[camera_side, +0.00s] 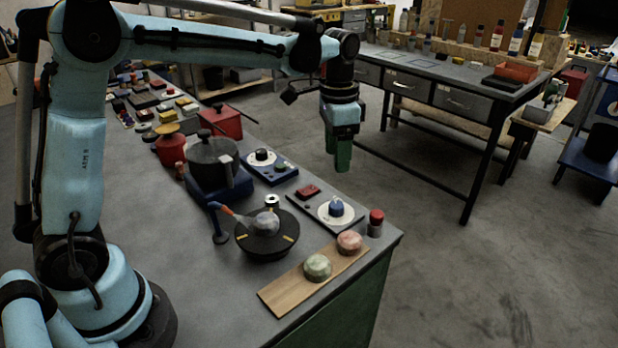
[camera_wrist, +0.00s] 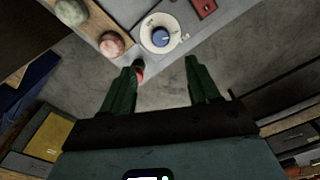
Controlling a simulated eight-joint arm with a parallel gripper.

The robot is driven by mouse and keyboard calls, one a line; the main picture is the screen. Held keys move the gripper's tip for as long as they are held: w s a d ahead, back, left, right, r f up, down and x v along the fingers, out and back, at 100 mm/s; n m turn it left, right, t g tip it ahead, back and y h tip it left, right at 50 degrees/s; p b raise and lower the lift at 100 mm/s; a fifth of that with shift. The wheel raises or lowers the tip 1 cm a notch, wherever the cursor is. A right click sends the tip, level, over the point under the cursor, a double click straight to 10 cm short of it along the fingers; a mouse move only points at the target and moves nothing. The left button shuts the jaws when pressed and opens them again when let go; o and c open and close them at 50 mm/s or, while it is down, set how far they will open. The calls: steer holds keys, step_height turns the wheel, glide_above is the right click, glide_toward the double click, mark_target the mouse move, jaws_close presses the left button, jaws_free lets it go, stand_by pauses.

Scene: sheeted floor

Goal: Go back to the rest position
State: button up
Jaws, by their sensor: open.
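My gripper (camera_side: 341,152) hangs from the outstretched light-blue arm, fingers pointing down, above and just beyond the right edge of the grey worktop (camera_side: 130,215). In the wrist view its two green fingers (camera_wrist: 163,80) stand wide apart with nothing between them. A red-topped cylinder (camera_side: 376,222) stands near the worktop corner; in the wrist view it is partly hidden by the left finger. A panel with a blue knob on a white dial (camera_side: 336,209) lies beside it.
A wooden board (camera_side: 290,289) carries a green and a pink round stone. A black pot (camera_side: 211,158) and red pots stand further back. A workbench (camera_side: 440,82) stands behind; open floor lies between.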

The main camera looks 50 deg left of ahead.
steer(key=s+a+n+t, duration=0.1)
steer(key=s+n+t, duration=0.4)
steer(key=s, duration=1.1)
steer(key=shift+a+f+n+t, duration=0.2)
steer(key=shift+f+n+t, duration=0.2)
steer(key=shift+t, duration=0.5)
